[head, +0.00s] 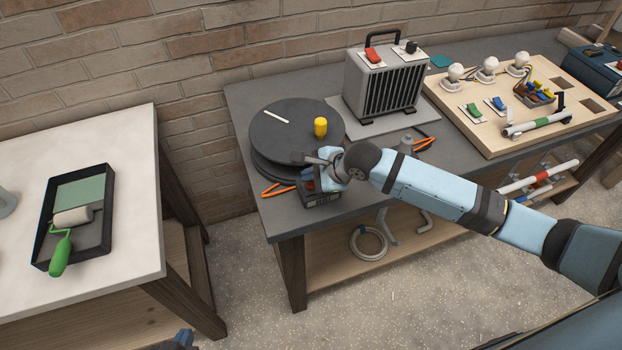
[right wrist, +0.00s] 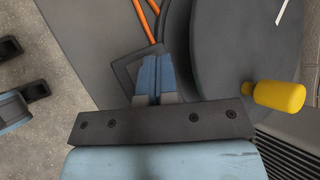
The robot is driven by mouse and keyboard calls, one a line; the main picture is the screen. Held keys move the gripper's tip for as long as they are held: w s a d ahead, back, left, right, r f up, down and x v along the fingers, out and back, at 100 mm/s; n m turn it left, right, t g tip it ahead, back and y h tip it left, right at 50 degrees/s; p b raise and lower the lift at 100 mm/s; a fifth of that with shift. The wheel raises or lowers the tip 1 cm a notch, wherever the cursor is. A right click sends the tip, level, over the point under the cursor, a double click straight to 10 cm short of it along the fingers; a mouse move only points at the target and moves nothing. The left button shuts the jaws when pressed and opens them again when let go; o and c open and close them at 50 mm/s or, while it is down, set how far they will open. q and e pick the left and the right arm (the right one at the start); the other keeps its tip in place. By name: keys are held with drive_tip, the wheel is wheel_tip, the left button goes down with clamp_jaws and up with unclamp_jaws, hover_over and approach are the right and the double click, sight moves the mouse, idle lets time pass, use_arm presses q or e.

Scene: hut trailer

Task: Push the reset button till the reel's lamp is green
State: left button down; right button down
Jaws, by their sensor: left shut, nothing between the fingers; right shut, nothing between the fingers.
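The cable reel (head: 275,140) is a large dark disc with a yellow knob (head: 320,127), lying flat on the grey bench. A small dark box (head: 322,200) sits at its front edge. A small red spot (head: 308,184) shows on the box beside my fingers; I cannot tell whether it is lamp or button. My right gripper (head: 313,186) is shut and empty, pointing down at the box. In the right wrist view its fingers (right wrist: 153,70) overlap the box's dark rim (right wrist: 125,72); contact cannot be told. My left gripper (head: 184,341) barely shows at the bottom edge, shut.
An orange cable (head: 275,191) leaves the reel. A heater (head: 385,85) stands behind my right arm, and a wooden board (head: 480,120) with bulbs and switches lies further right. A white table (head: 125,150) with a paint tray (head: 42,262) stands left, across a gap.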

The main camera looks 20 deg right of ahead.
sight(310, 186)
idle(0.3)
drive_tip(key=shift+r+p, duration=0.6)
drive_tip(key=shift+p, duration=0.05)
wheel_tip(310, 186, up, 4)
drive_tip(key=p, duration=0.4)
drive_tip(key=shift+f, duration=0.2)
drive_tip(key=shift+r+p, duration=0.2)
drive_tip(key=shift+p, duration=0.4)
drive_tip(key=shift+f, duration=0.1)
